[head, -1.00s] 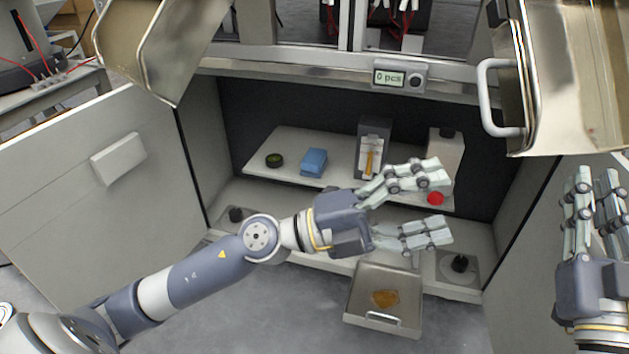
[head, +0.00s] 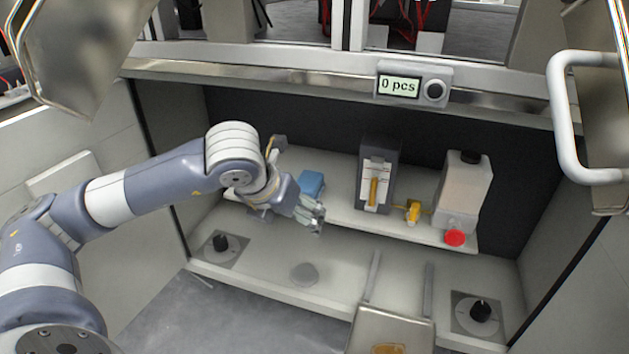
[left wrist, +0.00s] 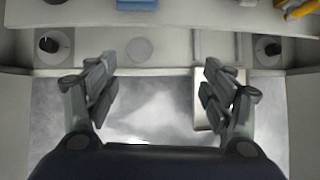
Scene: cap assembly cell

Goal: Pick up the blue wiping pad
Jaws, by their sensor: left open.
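The blue wiping pad (head: 312,183) lies on the white shelf (head: 345,208) inside the cabinet. Its near edge also shows at the top of the left wrist view (left wrist: 137,4). I cannot see any contact with the pad. My right gripper is out of view.
On the shelf, right of the pad, are a dark dispenser (head: 376,170), a yellow object (head: 413,211), a white canister (head: 466,188) and a red cap (head: 454,238). Black knobs (head: 221,241) stand on the lower deck. A pull-out tray (head: 392,330) protrudes in front.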

